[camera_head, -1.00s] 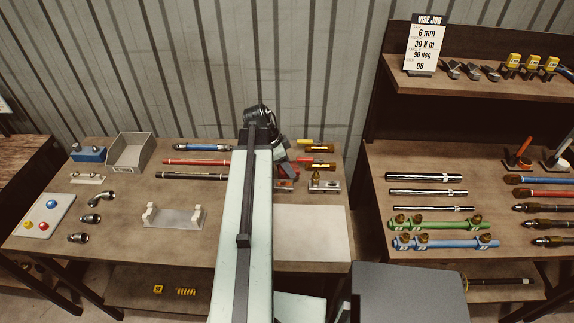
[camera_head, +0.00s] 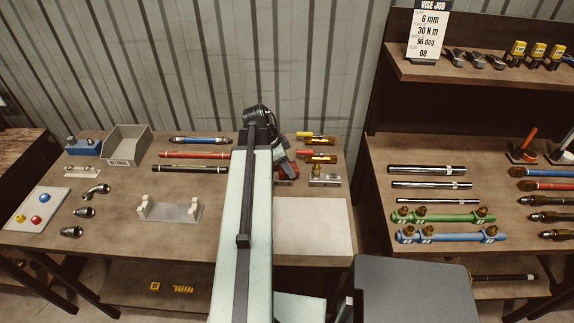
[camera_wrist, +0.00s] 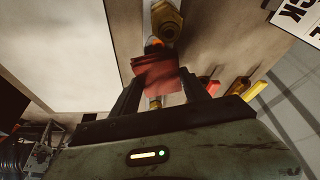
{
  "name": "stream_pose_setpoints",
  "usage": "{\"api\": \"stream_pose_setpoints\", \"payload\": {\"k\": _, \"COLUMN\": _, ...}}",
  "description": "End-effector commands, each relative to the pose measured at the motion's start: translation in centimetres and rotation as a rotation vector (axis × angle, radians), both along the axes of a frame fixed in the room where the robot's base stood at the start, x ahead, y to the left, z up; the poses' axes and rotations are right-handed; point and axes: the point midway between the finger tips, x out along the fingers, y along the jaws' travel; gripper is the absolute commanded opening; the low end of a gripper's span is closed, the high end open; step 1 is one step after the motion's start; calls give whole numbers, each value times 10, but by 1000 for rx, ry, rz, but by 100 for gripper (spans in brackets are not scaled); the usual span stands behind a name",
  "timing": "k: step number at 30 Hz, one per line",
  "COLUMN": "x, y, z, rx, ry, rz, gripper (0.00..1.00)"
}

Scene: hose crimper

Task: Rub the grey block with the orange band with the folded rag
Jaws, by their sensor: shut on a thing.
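My gripper (camera_wrist: 160,82) is shut on the folded rag (camera_wrist: 157,72), a dark red cloth held between the fingers in the wrist view. The rag also shows as a red patch (camera_head: 288,172) just right of my arm in the head view. Just beyond the rag in the wrist view, an orange patch (camera_wrist: 153,42) shows, likely the band of the grey block. The rag and fingers hide most of that block, and I cannot tell whether the rag touches it.
A brass fitting (camera_wrist: 166,20) stands close beyond the rag. A grey block with a brass fitting (camera_head: 325,179) sits to the right, with red and yellow handled brass valves (camera_head: 318,158) behind. A pale mat (camera_head: 312,228) in front is clear.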

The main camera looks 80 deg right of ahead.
Motion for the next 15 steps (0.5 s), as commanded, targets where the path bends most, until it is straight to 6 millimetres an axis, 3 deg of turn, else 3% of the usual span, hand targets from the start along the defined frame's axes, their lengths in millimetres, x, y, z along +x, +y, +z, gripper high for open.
{"api": "stream_pose_setpoints", "payload": {"k": 15, "x": 1, "y": 0, "z": -11, "rx": 0, "ry": 0, "rz": 1, "gripper": 21}}
